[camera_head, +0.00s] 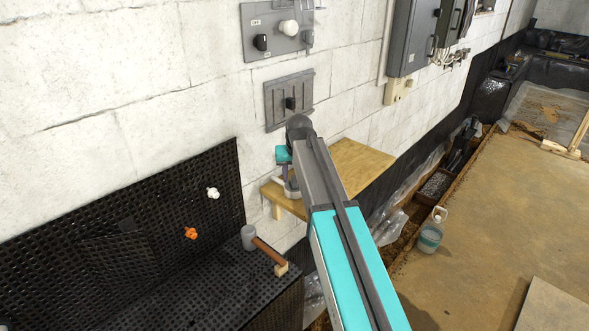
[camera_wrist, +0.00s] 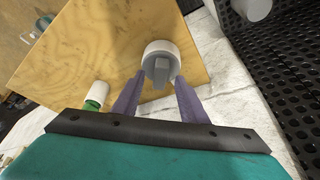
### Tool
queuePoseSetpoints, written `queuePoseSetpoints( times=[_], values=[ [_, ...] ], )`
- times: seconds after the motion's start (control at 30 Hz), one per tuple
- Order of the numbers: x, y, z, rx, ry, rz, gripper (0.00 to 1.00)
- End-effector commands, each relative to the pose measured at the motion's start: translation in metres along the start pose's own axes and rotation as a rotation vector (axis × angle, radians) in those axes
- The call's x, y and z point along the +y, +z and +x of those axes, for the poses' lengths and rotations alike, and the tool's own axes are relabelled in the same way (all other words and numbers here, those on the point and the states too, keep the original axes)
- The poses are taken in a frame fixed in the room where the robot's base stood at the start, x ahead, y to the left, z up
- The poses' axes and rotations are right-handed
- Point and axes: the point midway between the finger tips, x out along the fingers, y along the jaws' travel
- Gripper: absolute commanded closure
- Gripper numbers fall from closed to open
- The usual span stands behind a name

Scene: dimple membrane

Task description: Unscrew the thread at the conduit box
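A grey round part with a raised ridge (camera_wrist: 161,68), set in a white ring (camera_wrist: 151,47), sits on the plywood board in the wrist view. It looks like the threaded part, but I cannot confirm that. My gripper (camera_wrist: 159,81) has two purple fingers spread on either side of the ridge, with gaps showing. The fingertips are close to the part; contact cannot be told. In the head view my arm hides most of the gripper, and a white and grey piece (camera_head: 291,188) shows beside it on the board. No conduit box is clearly identifiable.
The plywood shelf (camera_head: 358,167) juts from the white block wall. A green and white item (camera_wrist: 97,95) is left of my fingers. Grey switch panels hang above.

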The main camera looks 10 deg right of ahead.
Motion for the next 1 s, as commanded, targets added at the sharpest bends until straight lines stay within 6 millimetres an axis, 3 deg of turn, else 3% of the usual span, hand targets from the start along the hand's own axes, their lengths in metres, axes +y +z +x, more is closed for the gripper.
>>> queuePoseSetpoints(
  times=[0.53,0.77,1.0],
  values=[
    [-0.0010,0.0001,0.0124,0.001,0.000,-0.001,0.61],
    [-0.0014,0.0001,0.0122,0.001,-0.001,-0.002,0.98],
    [-0.0017,-0.0005,0.0108,0.001,-0.001,-0.002,1.00]
  ],
)
